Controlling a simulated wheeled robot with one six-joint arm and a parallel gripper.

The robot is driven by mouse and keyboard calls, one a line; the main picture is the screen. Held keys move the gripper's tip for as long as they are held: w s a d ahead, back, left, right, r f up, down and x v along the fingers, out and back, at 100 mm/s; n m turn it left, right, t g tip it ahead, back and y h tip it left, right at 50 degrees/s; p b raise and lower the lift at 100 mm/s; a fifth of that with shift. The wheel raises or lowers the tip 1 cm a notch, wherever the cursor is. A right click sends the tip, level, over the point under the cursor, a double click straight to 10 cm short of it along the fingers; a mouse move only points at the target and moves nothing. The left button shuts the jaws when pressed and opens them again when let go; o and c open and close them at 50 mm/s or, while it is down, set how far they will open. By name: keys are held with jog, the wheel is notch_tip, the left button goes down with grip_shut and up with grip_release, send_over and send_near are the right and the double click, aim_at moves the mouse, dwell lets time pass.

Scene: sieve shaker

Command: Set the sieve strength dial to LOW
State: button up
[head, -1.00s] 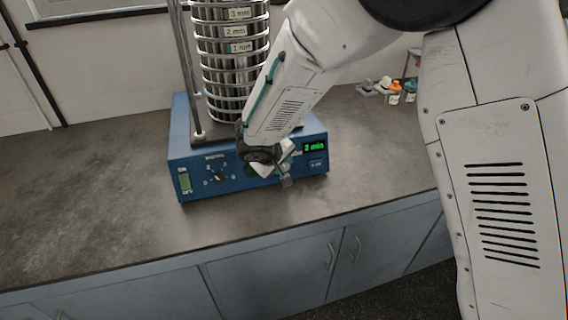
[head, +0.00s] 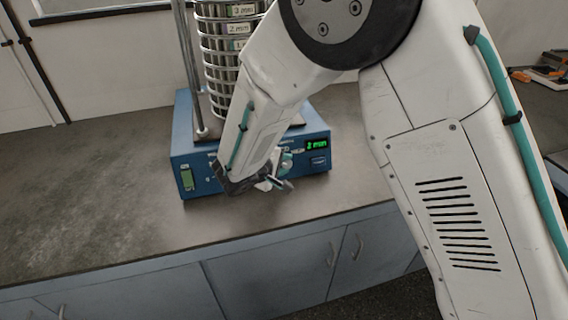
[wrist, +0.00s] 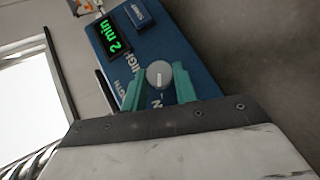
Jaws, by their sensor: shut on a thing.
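The blue sieve shaker base (head: 205,150) stands on the bench in the head view. In the wrist view a round grey dial (wrist: 159,74) sits on its blue panel, with the word HIGH printed beside it towards the green display. My gripper (wrist: 158,84) is shut on this dial, with a teal finger on either side. The dial's pointer setting and the LOW mark cannot be made out. In the head view my gripper (head: 276,181) is at the front panel, and my wrist hides the middle of the panel.
A green display (head: 316,144) reading minutes and a blue button (head: 319,161) lie to the right on the panel. The sieve stack (head: 217,70) rises above the base. The bench left of the shaker is clear.

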dwell(0.3)
jog(key=o, duration=1)
jog(key=shift+c, duration=0.2)
jog(key=shift+s, duration=0.1)
jog(key=v, duration=0.7)
jog(key=shift+s+a, duration=0.25)
jog(key=shift+a, duration=0.05)
jog(key=shift+r, duration=0.15)
